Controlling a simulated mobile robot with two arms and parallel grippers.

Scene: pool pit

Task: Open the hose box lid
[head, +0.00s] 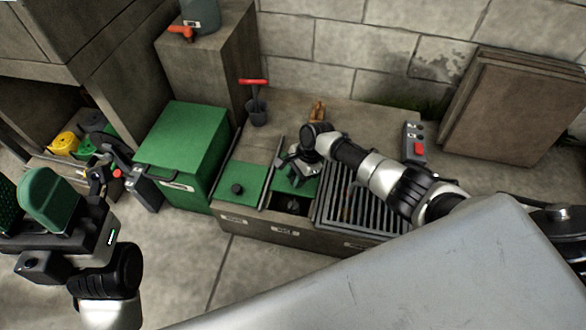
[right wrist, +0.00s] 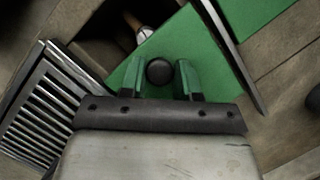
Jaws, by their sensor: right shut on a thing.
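A sliding green lid (head: 302,186) with a black knob (right wrist: 160,72) covers the back part of a box set in the low stone counter. The box's front part is open and dark inside (head: 290,204); its front label is too small to read surely. My right gripper (head: 297,168) reaches down over this lid. In the right wrist view its green fingers (right wrist: 161,80) stand on either side of the knob, shut on it. My left gripper (head: 27,205) is at the far left, away from the box, its two green fingers apart and empty.
A second green lid (head: 240,185) with a black knob lies to the left, shut. A metal grate (head: 350,197) lies to the right. A large green box (head: 183,150) stands left of the counter. A red-handled tool stands in a dark cup (head: 256,112) behind.

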